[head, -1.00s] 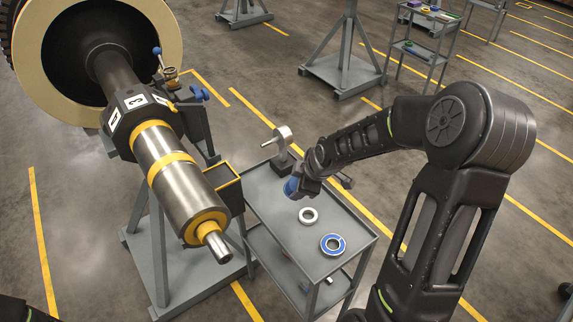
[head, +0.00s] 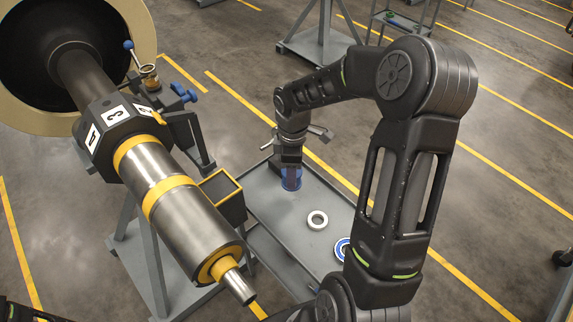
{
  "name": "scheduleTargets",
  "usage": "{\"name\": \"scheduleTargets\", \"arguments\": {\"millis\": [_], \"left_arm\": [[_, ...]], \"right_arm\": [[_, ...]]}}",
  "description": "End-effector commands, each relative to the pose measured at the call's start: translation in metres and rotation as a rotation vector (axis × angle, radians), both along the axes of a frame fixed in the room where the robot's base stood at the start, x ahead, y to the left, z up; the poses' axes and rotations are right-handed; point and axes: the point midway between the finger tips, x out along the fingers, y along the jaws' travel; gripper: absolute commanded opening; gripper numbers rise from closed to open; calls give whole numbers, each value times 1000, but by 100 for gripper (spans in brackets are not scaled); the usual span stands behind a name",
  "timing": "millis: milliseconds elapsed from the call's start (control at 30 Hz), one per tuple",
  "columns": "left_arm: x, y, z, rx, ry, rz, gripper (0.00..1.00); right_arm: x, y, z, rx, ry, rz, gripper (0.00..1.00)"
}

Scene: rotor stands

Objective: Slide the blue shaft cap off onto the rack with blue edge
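I cannot tell whether the cap's underside touches the cart top. No blue edge shows clearly on the cart. The steel shaft (head: 195,232) with yellow bands slopes down toward me, with a bare stub at its end. My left gripper is out of view.
On the cart lie a white ring (head: 317,220) and a blue-and-white ring (head: 343,249), partly hidden by my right arm. A dark box with a yellow rim (head: 222,193) stands between shaft and cart. A blue-handled clamp (head: 186,95) is beside the shaft.

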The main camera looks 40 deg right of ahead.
Motion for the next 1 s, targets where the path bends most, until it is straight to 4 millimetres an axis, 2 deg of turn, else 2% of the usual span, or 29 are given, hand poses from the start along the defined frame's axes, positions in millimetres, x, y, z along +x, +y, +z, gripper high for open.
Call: {"name": "scheduleTargets", "arguments": {"millis": [267, 467, 1000], "left_arm": [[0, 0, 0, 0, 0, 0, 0], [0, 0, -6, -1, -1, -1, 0], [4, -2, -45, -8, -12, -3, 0]], "right_arm": [[0, 0, 0, 0, -1, 0, 19], [0, 0, -8, 0, -1, 0, 19], [0, 0, -62, 2, -1, -1, 19]]}}
